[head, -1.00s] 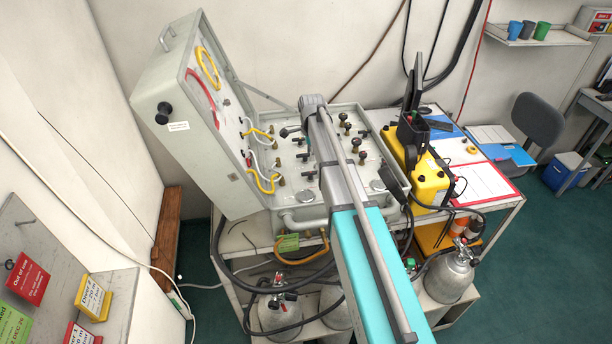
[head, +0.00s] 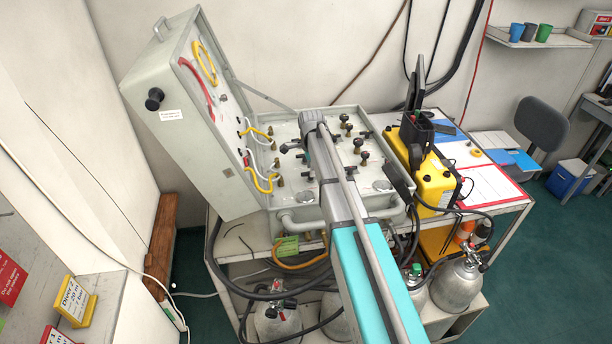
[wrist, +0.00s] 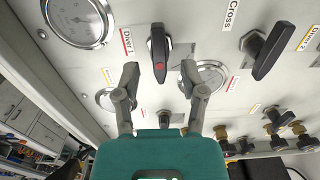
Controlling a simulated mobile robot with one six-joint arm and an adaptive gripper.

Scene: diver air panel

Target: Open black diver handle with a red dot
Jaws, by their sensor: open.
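The black diver handle with a red dot (wrist: 158,54) stands out from the light grey panel beside a red-edged "Diver 1" label in the wrist view. It points up and down in that picture, with the red dot near its lower end. My gripper (wrist: 160,78) is open, with one finger on each side of the handle's lower end. I see no clear contact between fingers and handle. In the head view my arm covers part of the panel (head: 322,200), and I cannot make out this handle there.
Another black handle (wrist: 264,50) by the "Cross" label is to the right. A round gauge (wrist: 78,20) is at upper left, with another partly behind my right finger. Brass fittings (wrist: 275,122) are at lower right. The raised grey lid (head: 190,150) stands left of the panel.

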